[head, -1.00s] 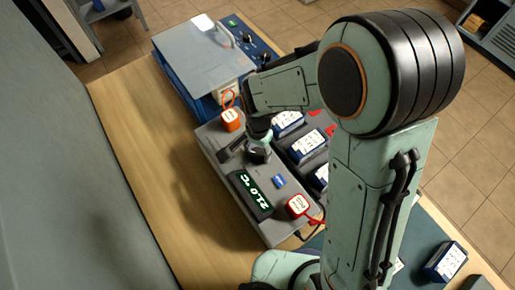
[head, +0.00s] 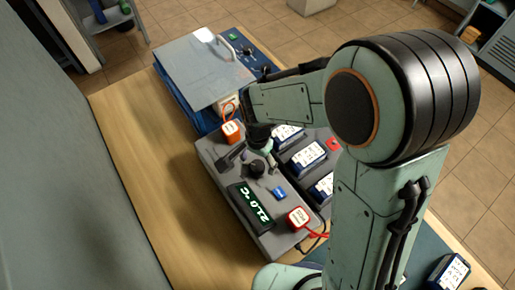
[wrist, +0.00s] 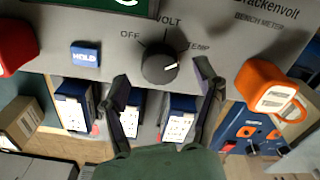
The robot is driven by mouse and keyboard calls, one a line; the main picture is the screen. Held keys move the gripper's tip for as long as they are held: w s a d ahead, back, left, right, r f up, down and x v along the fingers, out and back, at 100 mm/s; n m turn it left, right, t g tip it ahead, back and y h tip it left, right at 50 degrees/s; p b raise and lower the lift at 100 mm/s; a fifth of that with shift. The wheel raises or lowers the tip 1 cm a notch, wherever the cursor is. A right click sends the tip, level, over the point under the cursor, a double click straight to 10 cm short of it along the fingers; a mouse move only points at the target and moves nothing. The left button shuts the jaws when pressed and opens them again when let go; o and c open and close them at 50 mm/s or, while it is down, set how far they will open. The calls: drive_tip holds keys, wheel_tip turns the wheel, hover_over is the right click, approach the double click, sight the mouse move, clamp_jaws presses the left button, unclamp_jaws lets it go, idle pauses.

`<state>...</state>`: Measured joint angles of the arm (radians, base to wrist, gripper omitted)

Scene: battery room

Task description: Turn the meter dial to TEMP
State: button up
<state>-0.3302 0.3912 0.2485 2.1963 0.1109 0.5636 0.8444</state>
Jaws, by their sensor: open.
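The bench meter (head: 216,166) is a grey box on the wooden table. Its round black dial (wrist: 160,65) sits between the printed labels OFF, VOLT and TEMP in the wrist view. The dial's white mark points to the right, toward the TEMP side. The dial also shows in the head view (head: 257,168). The lit display (head: 252,204) reads 21.0 °C. My gripper (wrist: 163,84) is open and empty. Its fingers are spread to either side of the dial, apart from it and on the near side in the wrist view.
A red plug (head: 299,217) and an orange plug (head: 231,131) sit at the meter's ends. A blue HOLD button (wrist: 85,55) is beside the dial. Several blue-and-white batteries (head: 307,155) stand alongside. A blue unit with a grey lid (head: 195,68) is behind. Table at left is clear.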

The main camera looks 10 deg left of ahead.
sight(260, 165)
wheel_tip(260, 165, up, 11)
drive_tip(key=shift+f, duration=0.15)
idle(0.4)
drive_tip(key=s+d+r+m+t, duration=0.1)
drive_tip(key=s+d+r, duration=0.15)
drive_tip(key=d, duration=0.35)
drive_tip(key=s+d+r+m+t, duration=0.1)
drive_tip(key=s+d+r, duration=0.1)
drive_tip(key=d+r, duration=0.3)
drive_tip(key=s+d+f+n+g, duration=0.2)
drive_tip(key=s+f+n, duration=0.3)
drive_tip(key=s+n, duration=0.2)
drive_tip(key=shift+s+d+y, duration=0.35)
drive_tip(key=shift+s+y, duration=0.05)
drive_tip(key=shift+s, duration=0.75)
